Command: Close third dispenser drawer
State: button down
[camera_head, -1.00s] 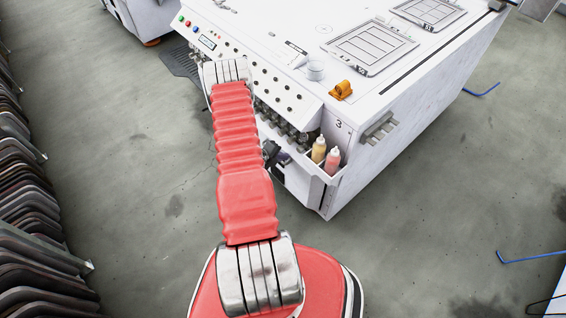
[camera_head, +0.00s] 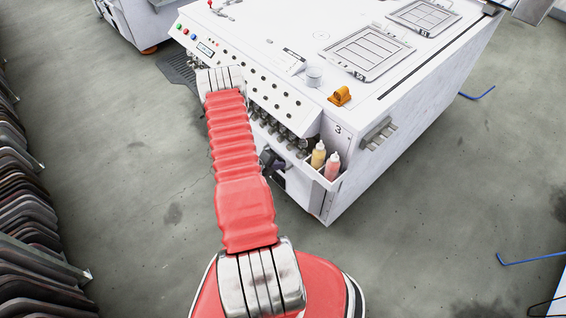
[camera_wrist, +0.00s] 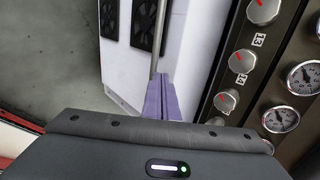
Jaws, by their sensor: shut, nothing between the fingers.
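My gripper (camera_head: 275,161) is at the front of the white machine (camera_head: 360,150), below its row of dark knobs and left of two bottles, a yellow one (camera_head: 318,154) and a pink one (camera_head: 332,167). In the wrist view my purple fingers (camera_wrist: 162,98) are shut and empty. They point along a thin metal rod or edge (camera_wrist: 155,40), left of a dark panel with red-marked knobs (camera_wrist: 243,60). I cannot tell whether they touch anything. No dispenser drawer can be clearly made out, and my arm hides part of the machine's front.
Dial gauges (camera_wrist: 281,119) sit close to the right of my gripper. A white wall with dark fan grilles (camera_wrist: 148,25) stands beyond. The bottles sit in a white holder at the machine's corner. Dark stacked racks (camera_head: 35,210) line the left; grey floor (camera_head: 130,180) lies open between.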

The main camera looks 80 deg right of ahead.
jog(key=v, duration=1)
jog(key=shift+w+a, duration=0.2)
jog(key=shift+a, duration=0.2)
